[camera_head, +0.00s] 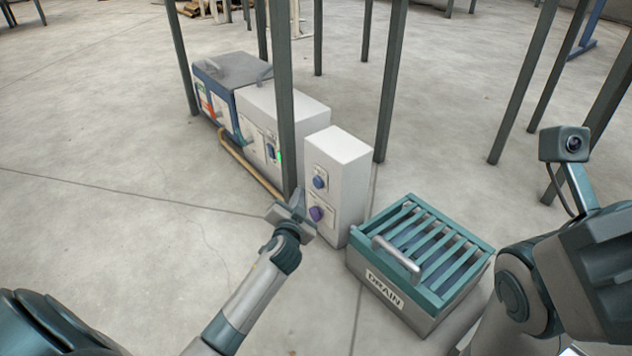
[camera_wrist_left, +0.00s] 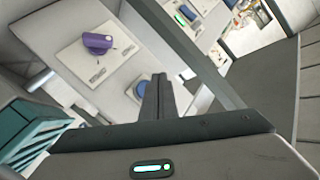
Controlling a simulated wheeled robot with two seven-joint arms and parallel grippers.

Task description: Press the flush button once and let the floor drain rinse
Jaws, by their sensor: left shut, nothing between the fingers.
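A white control box (camera_head: 345,165) stands on the floor. On its front are a round blue button (camera_head: 320,182) above and a purple knob (camera_head: 316,213) below; their labels are too small to read. My left gripper (camera_head: 296,200) is shut and empty just in front of this face, close to the purple knob; I cannot tell whether it touches. The left wrist view shows the purple knob (camera_wrist_left: 98,43) and the blue button (camera_wrist_left: 137,91), which is partly hidden by the shut fingers (camera_wrist_left: 158,92). The drain (camera_head: 384,290), a box with a teal slatted grate, stands right of the control box. My right gripper is out of view.
A dark green post (camera_head: 286,100) rises right beside my left gripper. A white cabinet (camera_head: 290,97) and a blue-grey box (camera_head: 232,70) stand behind, with a tan pipe (camera_head: 250,168) along their front. The drain has a raised handle (camera_head: 397,258). Floor on the left is clear.

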